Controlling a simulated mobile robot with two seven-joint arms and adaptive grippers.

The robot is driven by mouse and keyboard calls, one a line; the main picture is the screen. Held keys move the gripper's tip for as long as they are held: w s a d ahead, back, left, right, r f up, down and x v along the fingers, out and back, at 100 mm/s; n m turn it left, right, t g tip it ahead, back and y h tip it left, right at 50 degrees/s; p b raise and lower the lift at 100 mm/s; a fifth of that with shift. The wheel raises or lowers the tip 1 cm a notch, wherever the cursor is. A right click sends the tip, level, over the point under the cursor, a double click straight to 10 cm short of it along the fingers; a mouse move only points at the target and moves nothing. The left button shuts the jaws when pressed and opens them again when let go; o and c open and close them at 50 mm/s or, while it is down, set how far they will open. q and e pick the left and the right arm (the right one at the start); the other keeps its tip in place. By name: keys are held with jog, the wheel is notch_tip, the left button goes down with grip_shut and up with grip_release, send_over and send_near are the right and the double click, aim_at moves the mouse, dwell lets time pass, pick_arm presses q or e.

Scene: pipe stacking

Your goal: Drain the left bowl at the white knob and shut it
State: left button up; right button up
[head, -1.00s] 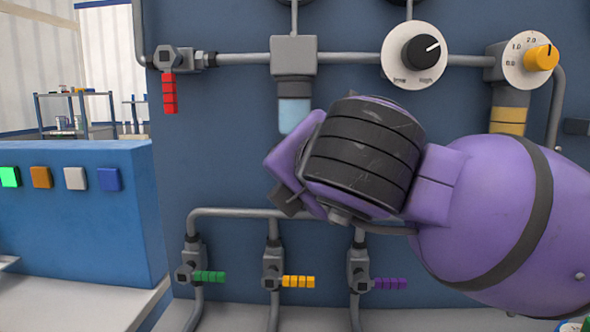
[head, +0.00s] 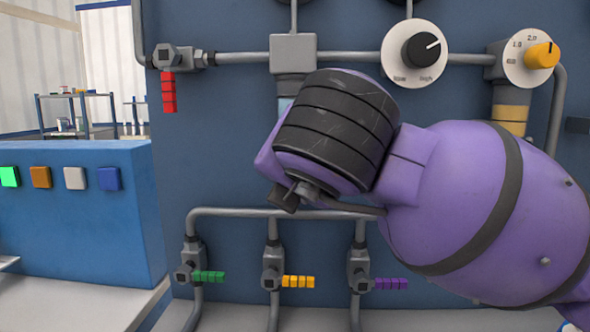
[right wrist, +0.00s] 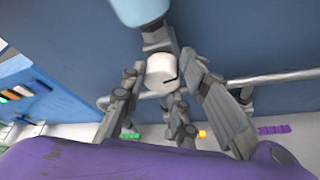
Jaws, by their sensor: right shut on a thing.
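The left bowl (head: 285,104) is a light-blue glass vessel under a grey pipe block (head: 293,54). In the head view my right arm's wrist hides most of it. In the right wrist view the bowl's lower end (right wrist: 140,12) shows at the top, with a grey fitting below it. The white knob (right wrist: 160,70) with a dark pointer line sits below that fitting. My right gripper (right wrist: 160,78) has its fingers on both sides of the knob and is shut on it. The head view hides the knob. My left gripper is not in view.
A red-handled valve (head: 168,90) is at upper left. Green (head: 209,277), yellow (head: 298,282) and purple (head: 391,284) valve handles line the lower pipes. A white dial (head: 414,53) and a yellow-knobbed dial (head: 541,57) are at upper right. Coloured buttons (head: 75,179) are on the left blue block.

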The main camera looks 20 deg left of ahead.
jog(key=shift+s+a+r, duration=0.1)
jog(key=shift+a+r, duration=0.05)
jog(key=shift+r, duration=0.1)
jog(key=o, duration=0.8)
jog(key=shift+o, duration=0.9)
jog(key=shift+a, duration=0.15)
jog(key=shift+f, duration=0.1)
jog(key=v, duration=1.2)
